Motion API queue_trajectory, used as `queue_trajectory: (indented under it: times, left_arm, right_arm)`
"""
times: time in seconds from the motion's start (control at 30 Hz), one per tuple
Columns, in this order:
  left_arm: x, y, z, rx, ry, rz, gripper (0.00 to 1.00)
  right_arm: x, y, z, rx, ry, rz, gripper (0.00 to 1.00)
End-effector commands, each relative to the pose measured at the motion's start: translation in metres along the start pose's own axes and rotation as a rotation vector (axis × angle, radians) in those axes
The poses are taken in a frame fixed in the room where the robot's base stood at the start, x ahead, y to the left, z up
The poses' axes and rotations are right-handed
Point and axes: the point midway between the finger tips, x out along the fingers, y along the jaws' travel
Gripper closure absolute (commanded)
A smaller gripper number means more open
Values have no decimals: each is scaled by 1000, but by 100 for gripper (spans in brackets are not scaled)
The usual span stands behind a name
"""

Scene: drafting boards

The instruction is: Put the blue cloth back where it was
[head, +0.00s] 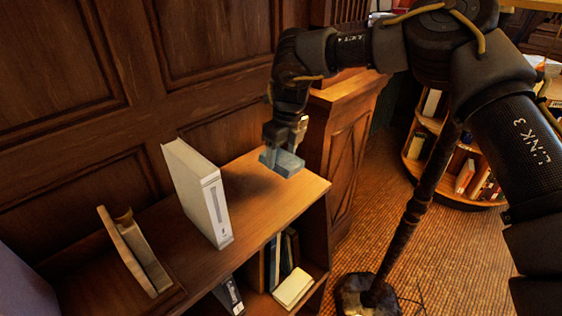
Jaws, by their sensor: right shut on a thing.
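My right gripper (284,142) is over the right end of a wooden shelf top (246,212). It points down and is shut on the blue cloth (286,163), a small folded grey-blue block. The cloth is close above the wood or touching it; I cannot tell which. My left gripper is not in view.
A white binder (199,193) stands upright on the shelf top, left of the cloth. A tan book-like object (134,251) leans farther left. A wooden cabinet (347,150) adjoins on the right. The wood between binder and cloth is clear.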

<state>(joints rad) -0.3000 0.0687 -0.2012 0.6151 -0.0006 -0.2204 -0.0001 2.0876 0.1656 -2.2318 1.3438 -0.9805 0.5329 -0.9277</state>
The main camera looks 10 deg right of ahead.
Motion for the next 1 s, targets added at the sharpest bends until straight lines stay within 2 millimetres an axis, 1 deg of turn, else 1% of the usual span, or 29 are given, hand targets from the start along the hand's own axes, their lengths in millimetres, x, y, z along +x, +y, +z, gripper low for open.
queue_trajectory:
  times: [0.03,0.1,0.23,0.53,0.63,0.73,0.8,1.0]
  left_arm:
    - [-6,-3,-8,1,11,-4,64]
    - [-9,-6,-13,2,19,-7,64]
    - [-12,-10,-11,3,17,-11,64]
    - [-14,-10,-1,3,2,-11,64]
    - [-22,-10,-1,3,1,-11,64]
    - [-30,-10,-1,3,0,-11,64]
    - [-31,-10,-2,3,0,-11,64]
    - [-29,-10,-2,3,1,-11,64]
  right_arm:
    - [9,-5,4,3,3,0,57]
    - [21,-11,9,1,3,0,57]
    - [35,-18,15,2,2,1,57]
    - [44,-22,18,0,1,1,57]
    - [53,-24,18,-1,4,1,57]
    - [67,-24,15,0,4,2,57]
    - [75,-24,14,0,3,0,57]
    - [78,-24,14,0,1,0,57]
